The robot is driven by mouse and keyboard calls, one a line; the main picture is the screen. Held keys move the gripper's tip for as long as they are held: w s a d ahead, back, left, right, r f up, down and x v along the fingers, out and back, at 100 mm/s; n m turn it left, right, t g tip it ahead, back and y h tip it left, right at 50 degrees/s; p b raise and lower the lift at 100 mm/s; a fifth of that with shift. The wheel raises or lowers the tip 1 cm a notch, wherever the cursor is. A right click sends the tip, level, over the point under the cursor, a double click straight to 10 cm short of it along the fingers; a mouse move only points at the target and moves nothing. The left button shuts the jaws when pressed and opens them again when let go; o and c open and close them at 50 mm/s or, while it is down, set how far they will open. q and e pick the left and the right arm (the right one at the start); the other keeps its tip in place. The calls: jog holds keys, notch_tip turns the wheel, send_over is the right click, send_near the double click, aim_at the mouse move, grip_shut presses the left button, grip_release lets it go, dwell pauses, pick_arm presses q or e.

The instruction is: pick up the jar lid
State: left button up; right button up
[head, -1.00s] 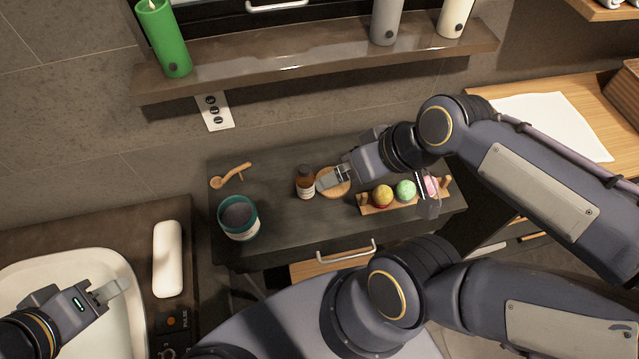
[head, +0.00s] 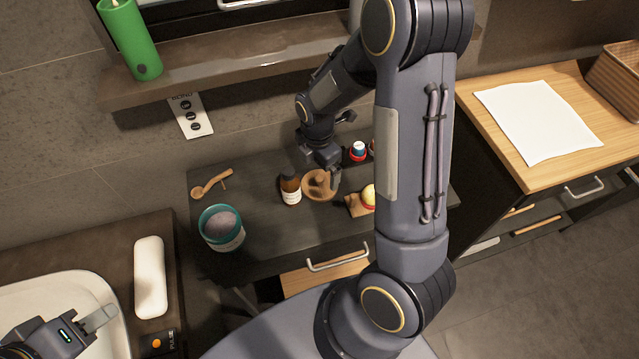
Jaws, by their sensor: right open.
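The jar lid (head: 313,193), a round wooden disc with a knob, lies on the dark vanity top just right of a small brown bottle (head: 290,190). My right gripper (head: 323,172) is open and points down over the lid, partly covering its far side. I cannot tell whether its fingers touch the knob.
A wooden spoon (head: 211,185) lies behind the jar. A wooden holder (head: 356,206) with a yellow ball is right of the lid, partly hidden by my right arm. A shelf (head: 200,72) with a green candle (head: 130,38) is above.

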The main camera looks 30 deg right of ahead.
aim_at(319, 178)
jog(key=f, duration=0.5)
jog(key=shift+d+f+p, duration=0.2)
jog(key=shift+f+p, duration=0.1)
jog(key=shift+f, duration=0.05)
jog(key=shift+s, duration=0.1)
jog(key=c, duration=0.7)
jog(key=shift+a+r, duration=0.1)
jog(key=shift+r, duration=0.05)
